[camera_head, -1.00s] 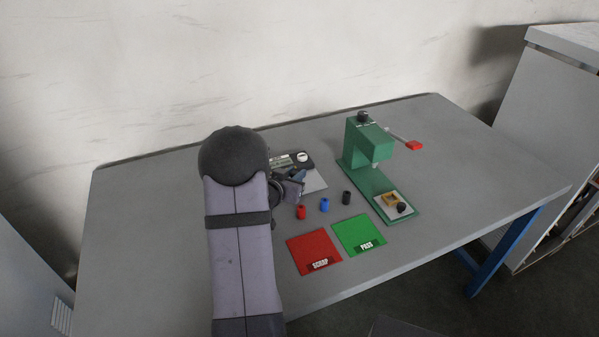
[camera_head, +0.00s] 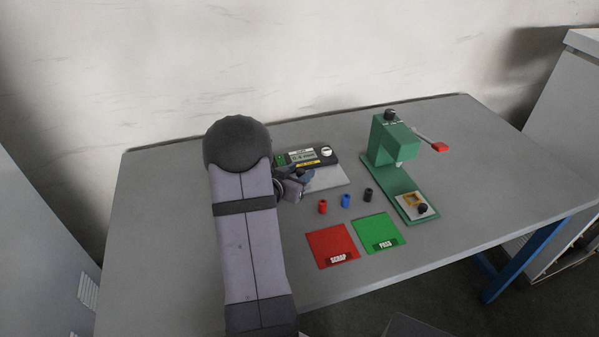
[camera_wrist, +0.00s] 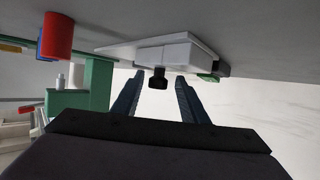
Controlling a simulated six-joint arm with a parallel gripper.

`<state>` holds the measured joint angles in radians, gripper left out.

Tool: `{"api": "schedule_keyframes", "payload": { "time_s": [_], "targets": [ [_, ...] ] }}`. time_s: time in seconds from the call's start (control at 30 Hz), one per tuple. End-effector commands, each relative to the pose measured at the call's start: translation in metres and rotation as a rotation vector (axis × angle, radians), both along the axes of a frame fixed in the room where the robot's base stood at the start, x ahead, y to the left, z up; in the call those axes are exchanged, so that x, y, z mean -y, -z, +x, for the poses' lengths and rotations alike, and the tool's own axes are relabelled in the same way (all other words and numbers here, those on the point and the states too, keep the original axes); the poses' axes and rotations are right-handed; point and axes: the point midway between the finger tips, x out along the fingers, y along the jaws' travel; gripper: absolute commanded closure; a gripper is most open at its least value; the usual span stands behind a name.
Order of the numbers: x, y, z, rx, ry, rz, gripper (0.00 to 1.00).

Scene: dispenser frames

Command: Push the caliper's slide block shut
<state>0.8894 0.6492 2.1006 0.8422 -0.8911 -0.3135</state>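The caliper (camera_head: 299,158) is a dark device with a display, a white round knob and a yellow label, at the back of a pale plate (camera_head: 328,180). My gripper (camera_head: 304,175) is at its front left side, and my arm hides part of that area. In the wrist view the two fingers of my gripper (camera_wrist: 156,92) stand apart. A small black block (camera_wrist: 158,78) shows between or just beyond them, with gaps on both sides. A white body (camera_wrist: 172,52) lies behind it. I cannot tell whether a finger touches the slide block.
A red SCRAP mat (camera_head: 330,242) and a green PASS mat (camera_head: 376,229) lie in front. A green press (camera_head: 390,150) with a red-tipped lever stands at right. The table's left part is clear.

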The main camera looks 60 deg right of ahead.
Motion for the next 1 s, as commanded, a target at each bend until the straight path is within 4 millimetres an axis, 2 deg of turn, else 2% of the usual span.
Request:
{"api": "schedule_keyframes", "payload": {
  "time_s": [0.17, 0.63, 1.0],
  "targets": [
    [-0.007, -0.003, 0.0, 0.0, -0.001, 0.0, 0.6],
    [-0.06, -0.025, 0.001, 0.001, -0.003, 0.0, 0.6],
    [-0.068, -0.028, 0.0, 0.0, -0.001, 0.0, 0.6]
  ]
}}
